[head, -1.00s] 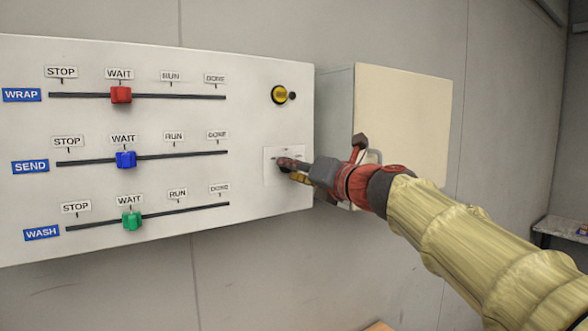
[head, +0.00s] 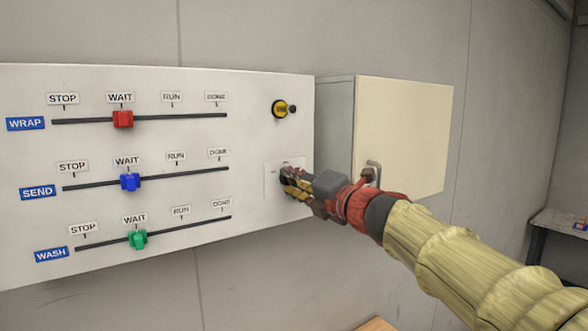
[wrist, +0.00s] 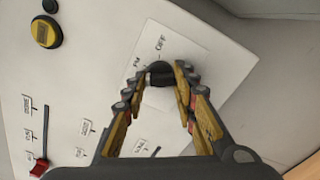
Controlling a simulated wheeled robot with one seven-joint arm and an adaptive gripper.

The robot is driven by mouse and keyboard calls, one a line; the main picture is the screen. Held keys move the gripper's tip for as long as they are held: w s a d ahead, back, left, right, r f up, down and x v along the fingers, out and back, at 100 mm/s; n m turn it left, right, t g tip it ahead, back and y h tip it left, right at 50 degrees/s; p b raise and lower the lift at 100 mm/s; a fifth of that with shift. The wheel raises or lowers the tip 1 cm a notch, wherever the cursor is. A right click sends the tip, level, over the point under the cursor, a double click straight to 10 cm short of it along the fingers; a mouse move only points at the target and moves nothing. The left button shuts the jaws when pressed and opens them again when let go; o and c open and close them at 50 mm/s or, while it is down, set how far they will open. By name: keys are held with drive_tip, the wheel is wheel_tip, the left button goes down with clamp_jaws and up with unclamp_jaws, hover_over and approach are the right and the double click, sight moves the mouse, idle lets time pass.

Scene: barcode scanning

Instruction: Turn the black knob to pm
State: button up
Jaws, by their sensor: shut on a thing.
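The black knob (wrist: 159,70) sits on a white plate (wrist: 208,48) on the wall panel. In the wrist view it lies between my two fingertips. My gripper (wrist: 161,79) is shut on it, one finger on each side. The labels PM and OFF show on the plate beyond the knob; which one the knob points at I cannot tell. In the head view my gripper (head: 288,181) is at the plate (head: 271,186) and hides the knob.
The panel (head: 253,92) carries red (head: 123,119), blue (head: 130,182) and green (head: 138,240) sliders, all at WAIT. A yellow button (head: 280,109) sits above the plate. A box with a cream door (head: 415,125) and handle (head: 374,170) stands close right of my gripper.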

drive_tip(key=m+p, duration=0.3)
drive_tip(key=m, duration=0.1)
drive_tip(key=shift+f+m+p, duration=0.1)
drive_tip(key=shift+m+p, duration=0.7)
drive_tip(key=shift+p, duration=0.1)
drive_tip(key=shift+f, duration=0.1)
drive_tip(key=o, duration=1.1)
drive_tip(key=shift+o, duration=0.2)
drive_tip(key=v, duration=1.2)
drive_tip(key=shift+w+d, duration=0.1)
